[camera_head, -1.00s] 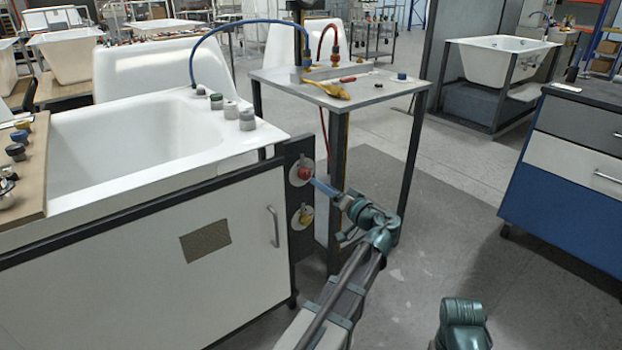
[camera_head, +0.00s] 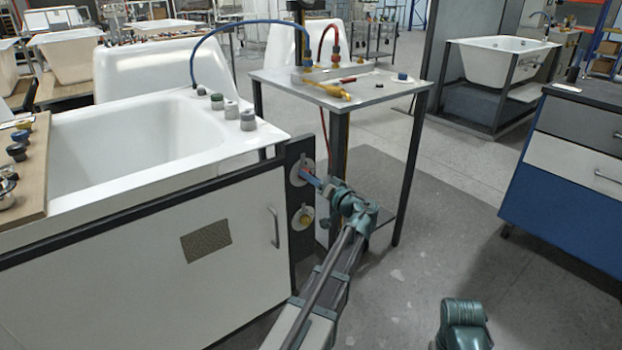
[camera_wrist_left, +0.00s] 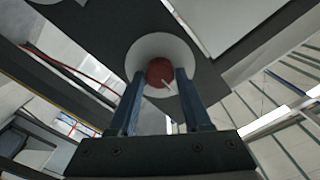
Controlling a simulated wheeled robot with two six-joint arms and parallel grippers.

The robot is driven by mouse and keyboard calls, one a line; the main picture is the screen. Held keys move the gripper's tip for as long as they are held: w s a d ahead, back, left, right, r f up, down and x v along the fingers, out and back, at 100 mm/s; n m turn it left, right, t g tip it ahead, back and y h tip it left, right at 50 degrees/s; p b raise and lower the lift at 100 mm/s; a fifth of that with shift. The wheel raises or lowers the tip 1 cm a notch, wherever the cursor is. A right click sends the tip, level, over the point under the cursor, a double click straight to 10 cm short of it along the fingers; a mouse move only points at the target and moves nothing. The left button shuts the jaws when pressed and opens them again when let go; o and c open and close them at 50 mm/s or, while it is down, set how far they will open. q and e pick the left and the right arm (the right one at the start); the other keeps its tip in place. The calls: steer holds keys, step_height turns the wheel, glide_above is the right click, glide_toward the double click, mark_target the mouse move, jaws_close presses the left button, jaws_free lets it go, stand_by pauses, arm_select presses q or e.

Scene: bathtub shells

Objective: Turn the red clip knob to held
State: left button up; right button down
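The red clip knob (camera_wrist_left: 160,72) sits on a round white plate (camera_wrist_left: 187,52), with a white pointer mark toward the lower right in the left wrist view. In the head view the plate (camera_head: 295,172) is on a dark upright panel at the tub's corner, and the knob is mostly hidden by my gripper. My left gripper (camera_head: 308,176) is at the knob. In the left wrist view its two blue fingers (camera_wrist_left: 160,80) stand open on either side of the knob; I cannot tell whether they touch it.
A yellow knob (camera_head: 305,217) is below on the same panel (camera_head: 300,245). The white tub (camera_head: 150,190) is to the left. A small metal table (camera_head: 385,92) with hoses and a yellow tool (camera_head: 333,91) stands just behind.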

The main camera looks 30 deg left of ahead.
arm_select(q)
jaws_close()
steer(key=shift+f+m, duration=0.15)
steer(key=shift+m, duration=8.75)
steer(key=o, duration=0.5)
jaws_free()
